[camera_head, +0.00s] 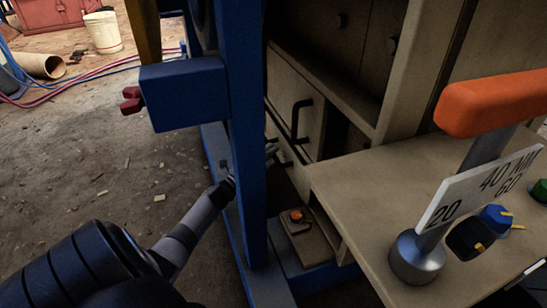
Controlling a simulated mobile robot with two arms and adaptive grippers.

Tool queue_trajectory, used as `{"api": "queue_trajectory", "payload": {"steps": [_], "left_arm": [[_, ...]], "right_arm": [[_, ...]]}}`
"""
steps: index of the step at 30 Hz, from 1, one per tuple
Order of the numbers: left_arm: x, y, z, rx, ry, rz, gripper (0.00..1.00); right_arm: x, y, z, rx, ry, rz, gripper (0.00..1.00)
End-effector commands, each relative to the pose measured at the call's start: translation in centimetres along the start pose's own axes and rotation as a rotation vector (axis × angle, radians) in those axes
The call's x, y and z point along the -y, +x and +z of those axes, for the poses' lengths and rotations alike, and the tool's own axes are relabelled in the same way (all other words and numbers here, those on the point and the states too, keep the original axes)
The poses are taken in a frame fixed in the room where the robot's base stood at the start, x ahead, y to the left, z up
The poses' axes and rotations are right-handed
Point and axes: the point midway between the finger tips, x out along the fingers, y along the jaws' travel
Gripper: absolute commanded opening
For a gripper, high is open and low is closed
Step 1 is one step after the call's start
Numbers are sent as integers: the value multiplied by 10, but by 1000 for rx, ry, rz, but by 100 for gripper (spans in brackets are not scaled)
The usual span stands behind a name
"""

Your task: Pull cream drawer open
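The cream drawer (283,82) is in the lower cabinet front, right of a blue post, in the head view. It has a dark upright bar handle (296,121). My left arm comes in from the lower left and passes behind the blue post. Part of my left gripper (275,155) shows just right of the post, below and left of the handle. The post hides much of it, so its finger opening and any contact with the drawer are unclear. My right gripper is not in view.
The blue post (245,120) and its side box (184,95) stand close to my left arm. A cream bench (350,185) with an orange-topped lever (490,103) and knobs fills the right. A white bucket (103,32) stands far left. Debris-strewn floor (120,165) is mostly open.

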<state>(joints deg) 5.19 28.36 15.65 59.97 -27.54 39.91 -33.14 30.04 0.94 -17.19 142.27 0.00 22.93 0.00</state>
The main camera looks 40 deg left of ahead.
Motion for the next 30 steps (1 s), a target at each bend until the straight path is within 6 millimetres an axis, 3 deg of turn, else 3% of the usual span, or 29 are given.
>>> {"api": "queue_trajectory", "payload": {"steps": [6, 14, 30], "left_arm": [[0, 16, 0, 0, 1, 0, 33], [0, 18, 0, 0, 1, 1, 33], [0, 17, 0, 0, 0, 1, 0]], "right_arm": [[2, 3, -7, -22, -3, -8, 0], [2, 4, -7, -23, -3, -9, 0], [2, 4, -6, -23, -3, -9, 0]]}}
